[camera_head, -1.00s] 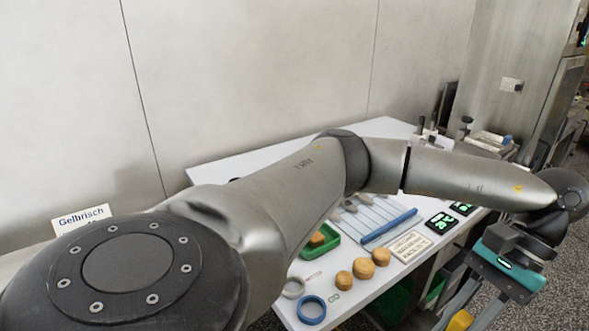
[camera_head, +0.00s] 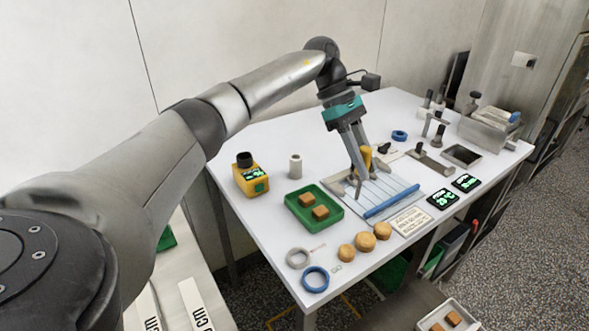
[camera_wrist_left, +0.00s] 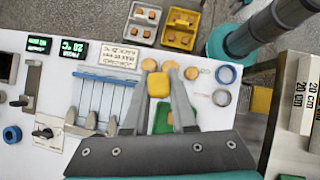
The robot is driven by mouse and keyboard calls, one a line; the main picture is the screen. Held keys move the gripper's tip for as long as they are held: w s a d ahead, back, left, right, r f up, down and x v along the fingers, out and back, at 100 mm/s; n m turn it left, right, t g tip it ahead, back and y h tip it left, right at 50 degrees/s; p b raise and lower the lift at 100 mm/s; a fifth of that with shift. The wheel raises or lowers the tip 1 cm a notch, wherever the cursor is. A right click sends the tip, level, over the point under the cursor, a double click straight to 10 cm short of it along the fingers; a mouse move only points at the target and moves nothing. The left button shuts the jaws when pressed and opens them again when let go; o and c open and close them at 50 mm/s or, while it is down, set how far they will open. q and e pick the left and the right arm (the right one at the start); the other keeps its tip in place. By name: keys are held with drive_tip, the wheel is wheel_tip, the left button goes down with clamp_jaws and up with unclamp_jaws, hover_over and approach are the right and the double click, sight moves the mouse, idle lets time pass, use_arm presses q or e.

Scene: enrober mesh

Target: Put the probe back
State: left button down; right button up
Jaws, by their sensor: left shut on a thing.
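My left gripper (camera_head: 362,170) is shut on a yellow piece, which I take to be the probe (camera_head: 367,157). It hangs over the slatted rack with light blue bars (camera_head: 378,190) on the white table. In the left wrist view the yellow probe (camera_wrist_left: 158,86) sits between the two grey fingers (camera_wrist_left: 160,75). Its lower end is hidden, and I cannot tell whether it touches the rack. A yellow unit with a green display (camera_head: 251,178) stands at the table's left side, apart from the gripper. My right gripper is not in view.
A green tray (camera_head: 335,218) with brown cubes lies left of the rack. Round brown pieces (camera_head: 364,242), a blue ring (camera_head: 315,279) and a grey ring (camera_head: 298,258) lie in front. A white cylinder (camera_head: 295,166) stands behind the tray. Displays (camera_head: 443,198) and metal tools lie right.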

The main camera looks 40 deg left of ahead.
use_arm(q)
drive_tip(key=w+a+r+n+t+y+p, duration=0.1)
drive_tip(key=w+a+r+n+t+y, duration=0.1)
drive_tip(key=a+r+n, duration=0.35)
drive_tip(key=w+a+r+n+t+y+p, duration=0.2)
drive_tip(key=a+n+t+y, duration=0.1)
drive_tip(key=a+n, duration=0.55)
drive_tip(key=w+a+r+n+t+y+p, duration=0.1)
drive_tip(key=w+a+r+n+t+y, duration=0.25)
drive_tip(key=a, duration=0.55)
wheel_tip(320, 180, down, 19)
drive_tip(key=s+n+g+h+b, duration=0.1)
drive_tip(key=n+b, duration=0.1)
drive_tip(key=b, duration=0.1)
drive_tip(key=shift+d+f, duration=0.15)
drive_tip(key=shift+f, duration=0.05)
drive_tip(key=shift+g, duration=0.25)
drive_tip(key=shift+f, duration=0.15)
drive_tip(key=c, duration=0.7)
unclamp_jaws()
drive_tip(key=shift+c, duration=0.2)
